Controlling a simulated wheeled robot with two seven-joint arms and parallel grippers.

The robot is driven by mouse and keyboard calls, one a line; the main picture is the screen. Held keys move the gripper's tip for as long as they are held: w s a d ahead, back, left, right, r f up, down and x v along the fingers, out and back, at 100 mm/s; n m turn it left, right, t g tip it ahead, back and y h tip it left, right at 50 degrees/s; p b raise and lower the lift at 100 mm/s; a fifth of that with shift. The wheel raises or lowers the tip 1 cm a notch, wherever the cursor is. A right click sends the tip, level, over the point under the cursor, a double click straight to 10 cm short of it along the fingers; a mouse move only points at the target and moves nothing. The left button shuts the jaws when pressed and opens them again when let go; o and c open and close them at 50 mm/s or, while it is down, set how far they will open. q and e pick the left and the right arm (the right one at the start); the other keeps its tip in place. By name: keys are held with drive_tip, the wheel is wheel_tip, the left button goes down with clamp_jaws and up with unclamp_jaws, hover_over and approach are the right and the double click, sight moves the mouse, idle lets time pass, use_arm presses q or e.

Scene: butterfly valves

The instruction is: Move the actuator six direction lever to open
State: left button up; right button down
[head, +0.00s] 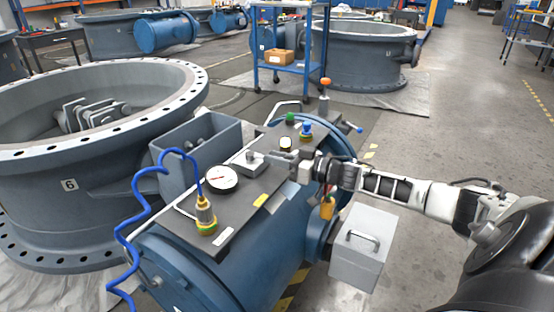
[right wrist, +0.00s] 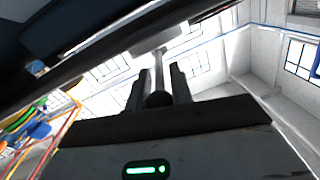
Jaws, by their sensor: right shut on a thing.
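The blue cylindrical actuator (head: 240,272) lies beside the big grey flanged valve marked 6 (head: 69,184). A dark panel (head: 235,215) is on top of it. A small grey lever block (head: 251,162) sits on the panel. My right gripper (head: 278,160) reaches in from the right, just above the panel at this block. In the right wrist view, the two dark fingers (right wrist: 160,85) are shut around the dark knob of a thin lever (right wrist: 158,62). The lever's position marking cannot be read. My left gripper is not in view.
A grey box (head: 364,250) hangs at the actuator's right side.

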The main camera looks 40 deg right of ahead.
drive_tip(key=c, duration=1.5)
unclamp_jaws()
